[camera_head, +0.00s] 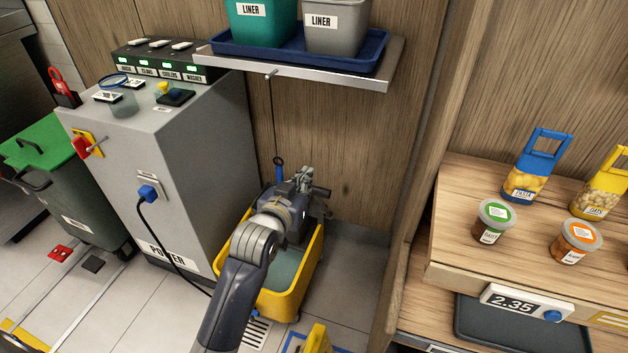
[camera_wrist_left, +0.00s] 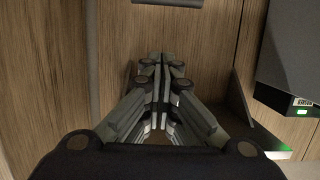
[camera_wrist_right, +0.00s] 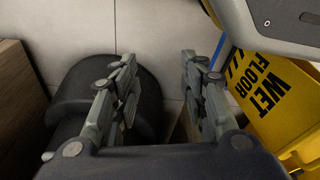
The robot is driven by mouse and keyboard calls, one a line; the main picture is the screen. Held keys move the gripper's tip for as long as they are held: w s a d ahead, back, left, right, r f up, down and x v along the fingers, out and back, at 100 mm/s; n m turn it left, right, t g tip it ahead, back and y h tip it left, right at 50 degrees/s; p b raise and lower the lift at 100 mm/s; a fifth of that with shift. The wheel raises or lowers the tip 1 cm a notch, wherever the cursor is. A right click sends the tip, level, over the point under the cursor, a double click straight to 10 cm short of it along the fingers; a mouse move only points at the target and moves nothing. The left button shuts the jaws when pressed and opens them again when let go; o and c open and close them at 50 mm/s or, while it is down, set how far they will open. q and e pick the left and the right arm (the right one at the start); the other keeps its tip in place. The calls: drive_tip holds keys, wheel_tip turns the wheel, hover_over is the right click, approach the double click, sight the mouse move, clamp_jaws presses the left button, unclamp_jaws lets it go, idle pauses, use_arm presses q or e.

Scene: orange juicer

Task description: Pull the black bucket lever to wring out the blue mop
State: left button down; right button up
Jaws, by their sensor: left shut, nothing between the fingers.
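The yellow mop bucket (camera_head: 308,272) stands on the floor beside the grey power cabinet, with greyish water inside. My left arm and left gripper (camera_head: 303,178) are over its back part and hide much of the wringer. A short dark bar (camera_head: 321,191) juts out right of the gripper; it may be the bucket lever. A blue piece (camera_head: 279,173) on a hanging rod, perhaps the mop's handle, shows just left of the gripper. The mop head is hidden. In the left wrist view my left gripper (camera_wrist_left: 160,62) is shut and empty. My right gripper (camera_wrist_right: 158,65) is open and empty.
The power cabinet (camera_head: 190,190) is left of the bucket, and a wall shelf (camera_head: 330,76) with liner bins hangs above. A wooden counter (camera_head: 455,225) with jars stands at right. A yellow wet-floor sign (camera_wrist_right: 270,95) is close to my right gripper.

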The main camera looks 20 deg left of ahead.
use_arm(q)
drive_tip(key=b, duration=0.2)
hover_over(314, 189)
drive_tip(key=w, duration=0.3)
drive_tip(key=shift+s+d+f, duration=0.1)
drive_tip(key=shift+s+f, duration=0.05)
drive_tip(key=shift+f, duration=0.45)
drive_tip(key=shift+s+f, duration=0.1)
drive_tip(key=shift+f, duration=0.5)
drive_tip(key=shift+s+f, duration=0.4)
drive_tip(key=shift+f, duration=0.2)
drive_tip(key=shift+s+f, duration=0.35)
drive_tip(key=shift+f, duration=0.2)
drive_tip(key=shift+s+f, duration=0.45)
use_arm(e)
drive_tip(key=w+r, duration=0.3)
drive_tip(key=r, duration=0.5)
drive_tip(key=shift+a+t, duration=0.15)
drive_tip(key=shift+t, duration=0.15)
drive_tip(key=shift+w+r, duration=0.1)
drive_tip(key=shift+r, duration=0.05)
use_arm(q)
drive_tip(key=shift+f+b, duration=0.1)
drive_tip(key=shift+b, duration=0.2)
